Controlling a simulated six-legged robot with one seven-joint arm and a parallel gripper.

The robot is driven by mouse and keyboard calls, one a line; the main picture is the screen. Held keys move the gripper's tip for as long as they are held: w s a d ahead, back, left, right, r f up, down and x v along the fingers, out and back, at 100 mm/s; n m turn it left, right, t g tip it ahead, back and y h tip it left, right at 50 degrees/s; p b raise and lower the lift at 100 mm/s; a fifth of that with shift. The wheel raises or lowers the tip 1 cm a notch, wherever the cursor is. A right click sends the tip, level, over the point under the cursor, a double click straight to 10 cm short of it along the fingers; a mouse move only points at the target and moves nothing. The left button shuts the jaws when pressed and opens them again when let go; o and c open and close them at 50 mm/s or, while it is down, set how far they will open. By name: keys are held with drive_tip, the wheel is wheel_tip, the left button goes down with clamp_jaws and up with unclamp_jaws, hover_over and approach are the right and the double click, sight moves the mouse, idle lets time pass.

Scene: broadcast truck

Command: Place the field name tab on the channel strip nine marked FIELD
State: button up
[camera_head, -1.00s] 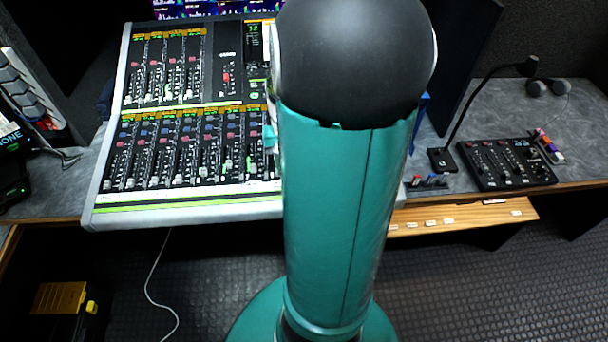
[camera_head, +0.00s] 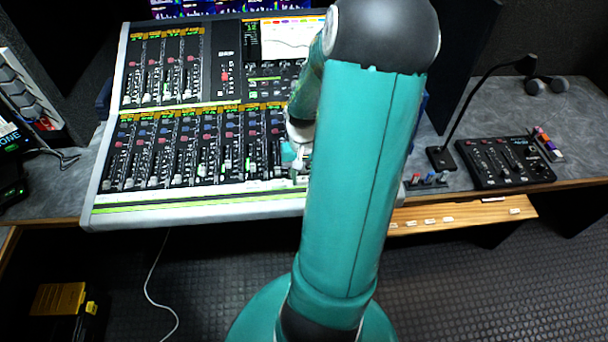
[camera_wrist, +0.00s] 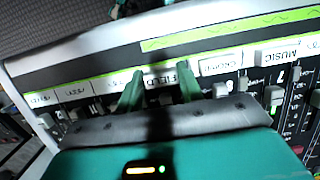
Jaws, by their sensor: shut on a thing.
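My gripper (camera_wrist: 158,90) has its two green fingers shut on the white field name tab (camera_wrist: 160,80), whose FIELD lettering shows between them. The tab is over the white label strip (camera_wrist: 108,83) along the console's front, left of the CROWD tab (camera_wrist: 220,64) in the wrist view. I cannot tell whether it touches the strip. In the head view my gripper (camera_head: 298,166) is at the lower right of the mixing console (camera_head: 150,205), and my arm hides the console's right end.
The MUSIC tab (camera_wrist: 280,53) lies right of CROWD in the wrist view. Faders stand close behind the strip. A wooden ledge (camera_head: 465,215) with small white labels is at right. A small black mixer (camera_head: 505,162) and a gooseneck microphone (camera_head: 440,158) stand on the desk.

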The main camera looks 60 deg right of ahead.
drive_tip(key=o, duration=0.9)
drive_tip(key=shift+o, duration=0.2)
wheel_tip(320, 180, up, 12)
drive_tip(key=w+d, duration=0.1)
drive_tip(key=shift+d, duration=0.15)
drive_tip(key=w+a+r+n+t+h, duration=0.1)
drive_tip(key=w+a+r+n, duration=0.2)
drive_tip(key=a, duration=0.5)
drive_tip(key=w+a+r+n+t+h, duration=0.1)
drive_tip(key=w+a+r+h, duration=0.1)
drive_tip(key=a+r, duration=0.4)
drive_tip(key=s+a+r+n+t+y, duration=0.1)
drive_tip(key=s+a+r+n+t, duration=0.1)
drive_tip(key=a, duration=0.7)
drive_tip(key=s+a+r+n+t, duration=0.2)
drive_tip(key=a+n, duration=0.1)
drive_tip(key=a, duration=0.5)
drive_tip(key=shift+a+r+n+t+y, duration=0.3)
drive_tip(key=shift+a+r+n+y, duration=0.05)
drive_tip(key=shift+n+y, duration=0.05)
